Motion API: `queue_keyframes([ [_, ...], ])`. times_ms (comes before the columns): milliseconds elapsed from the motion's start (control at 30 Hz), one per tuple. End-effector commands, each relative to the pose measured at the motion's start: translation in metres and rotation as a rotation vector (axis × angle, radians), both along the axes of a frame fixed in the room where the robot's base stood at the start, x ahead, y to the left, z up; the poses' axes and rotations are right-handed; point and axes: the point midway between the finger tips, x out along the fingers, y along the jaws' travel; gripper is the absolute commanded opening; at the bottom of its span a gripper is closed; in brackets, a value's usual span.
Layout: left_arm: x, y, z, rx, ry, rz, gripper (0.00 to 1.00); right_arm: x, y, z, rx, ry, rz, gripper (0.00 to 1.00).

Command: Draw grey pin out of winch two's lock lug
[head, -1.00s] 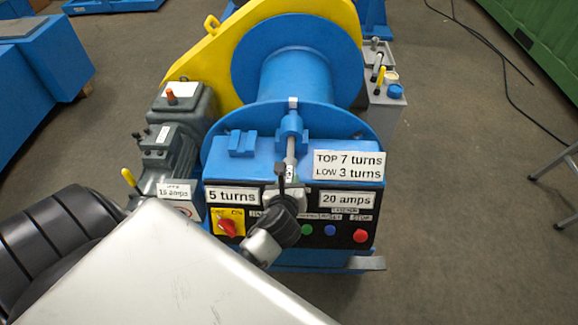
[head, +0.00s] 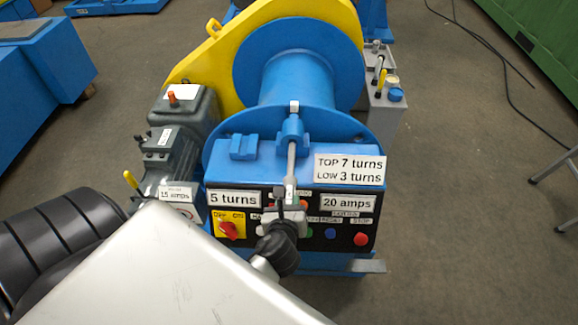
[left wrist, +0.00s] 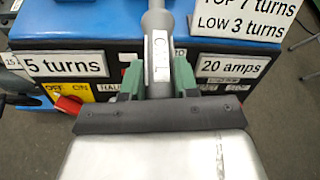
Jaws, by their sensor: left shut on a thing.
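The grey pin (head: 291,160) runs through the blue lock lug (head: 291,128) on top of winch two's blue housing. Its small pale end (head: 294,106) shows beyond the lug, and its shaft points toward me. My left gripper (head: 287,198) is at the near end of the pin, in front of the control panel. In the left wrist view its green-padded fingers are shut on the pin's grey handle (left wrist: 158,50), one on each side. The shaft's far part is cut off at the top of that view. My right gripper is not in view.
The control panel behind the gripper has a red switch (head: 228,230) and a red button (head: 361,239). A label with turns (head: 350,169) stands right of the pin. A motor (head: 170,160) is at left, and a grey box (head: 385,110) with levers is at right.

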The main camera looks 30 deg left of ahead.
Motion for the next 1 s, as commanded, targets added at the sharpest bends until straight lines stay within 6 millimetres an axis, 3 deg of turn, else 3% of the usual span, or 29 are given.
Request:
queue_keyframes([
  [1000, -0.043, -0.027, 0.002, 0.002, -0.005, -0.002, 0.0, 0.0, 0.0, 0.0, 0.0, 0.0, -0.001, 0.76],
])
